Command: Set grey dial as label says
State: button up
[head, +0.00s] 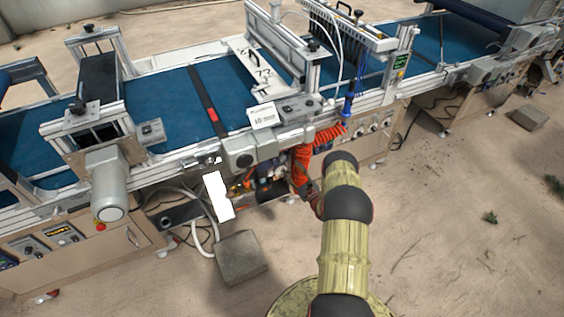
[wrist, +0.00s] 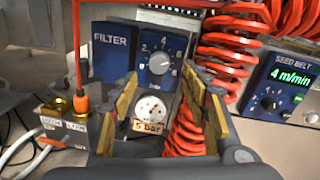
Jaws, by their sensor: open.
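In the wrist view a grey dial (wrist: 159,63) sits on a blue box with white scale numbers, among them 2, 4 and 6. Its exact setting is too small to read surely. Below it is a round white gauge (wrist: 152,106), with a label (wrist: 150,126) reading "5 bar" across its lower part. My gripper (wrist: 160,88) is open and empty, its yellowish fingers to either side of the gauge and below the dial. The fingers appear apart from the dial. In the head view my arm hides the dial and most of my gripper.
Orange coiled hoses (wrist: 228,42) hang right of the dial. A blue FILTER box (wrist: 111,50) is left. The SEED BELT panel (wrist: 282,88) at right shows 4 m/min. A brass fitting (wrist: 81,104) is lower left. In the head view a white card (head: 262,115) stands on the seeder.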

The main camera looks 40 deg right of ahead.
aim_at(283, 159)
jog(key=w, duration=0.2)
jog(key=w+b, duration=0.1)
jog(key=w, duration=0.2)
jog(key=w+d+b, duration=0.1)
jog(key=w, duration=0.1)
jog(key=shift+w+d, duration=0.1)
jog(key=shift+w, duration=0.05)
jog(key=shift+c, duration=0.3)
jog(key=c, duration=1.1)
jog(key=shift+n+b, duration=1.2)
jog(key=shift+n, duration=1.6)
jog(key=o, duration=1.2)
jog(key=shift+c, duration=0.2)
